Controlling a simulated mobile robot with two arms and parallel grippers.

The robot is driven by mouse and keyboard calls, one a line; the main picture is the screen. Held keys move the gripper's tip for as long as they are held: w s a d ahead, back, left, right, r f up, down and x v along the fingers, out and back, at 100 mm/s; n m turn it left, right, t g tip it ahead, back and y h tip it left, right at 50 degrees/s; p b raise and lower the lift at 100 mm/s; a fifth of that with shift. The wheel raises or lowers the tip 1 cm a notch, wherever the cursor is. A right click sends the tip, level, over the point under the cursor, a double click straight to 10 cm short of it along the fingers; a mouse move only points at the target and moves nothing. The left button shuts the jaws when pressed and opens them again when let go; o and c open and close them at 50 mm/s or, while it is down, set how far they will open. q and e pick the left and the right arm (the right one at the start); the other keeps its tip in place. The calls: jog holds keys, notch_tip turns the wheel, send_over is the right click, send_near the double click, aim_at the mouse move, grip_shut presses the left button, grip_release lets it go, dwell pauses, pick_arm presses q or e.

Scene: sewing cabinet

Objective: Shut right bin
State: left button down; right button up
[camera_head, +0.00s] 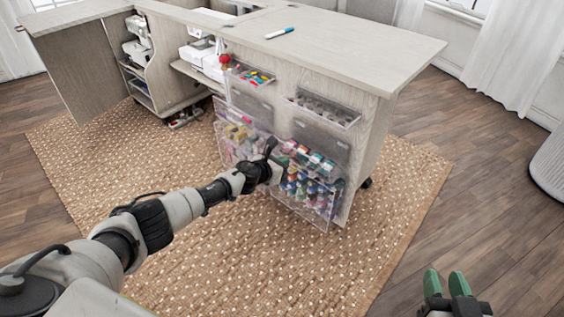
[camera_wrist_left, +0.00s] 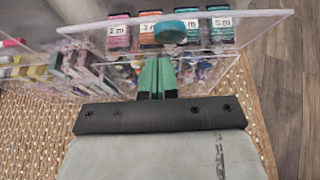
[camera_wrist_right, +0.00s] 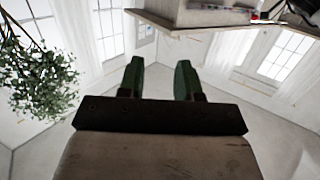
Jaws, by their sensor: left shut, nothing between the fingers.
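The right bin (camera_head: 318,208) is a clear plastic bin full of coloured thread spools, low on the cabinet's near side; it tilts outward at the top. The left wrist view shows its clear front panel (camera_wrist_left: 100,33) with a teal round piece at the top edge and labelled spools behind. My left gripper (camera_head: 274,160) is at the bin's left front; its green fingers (camera_wrist_left: 157,75) are shut and empty, close against the panel. Whether they touch it I cannot tell. My right gripper (camera_head: 446,282) is open and empty, away from the cabinet; its fingers (camera_wrist_right: 159,78) show apart.
A left bin (camera_head: 232,142) also leans out beside it. Shallow upper trays (camera_head: 325,108) sit above. The cabinet top (camera_head: 330,45) holds a marker (camera_head: 280,33). The rug (camera_head: 200,250) in front is clear. A grey rounded object (camera_head: 548,165) stands at the far right.

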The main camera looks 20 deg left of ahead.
pick_arm(q)
jog(key=shift+w+d+r+p, duration=0.35)
jog(key=shift+w+r+p, duration=0.45)
jog(key=shift+p, duration=0.1)
pick_arm(e)
jog(key=s+d+f+g+h, duration=0.1)
jog(key=s+d+f+g, duration=0.1)
jog(key=f+g, duration=0.3)
jog(key=shift+s+f+g+h, duration=0.3)
jog(key=shift+s+h, duration=0.1)
jog(key=shift+s, duration=0.45)
pick_arm(q)
jog(key=shift+w+r, duration=0.1)
pick_arm(e)
jog(key=shift+s+d+f, duration=0.1)
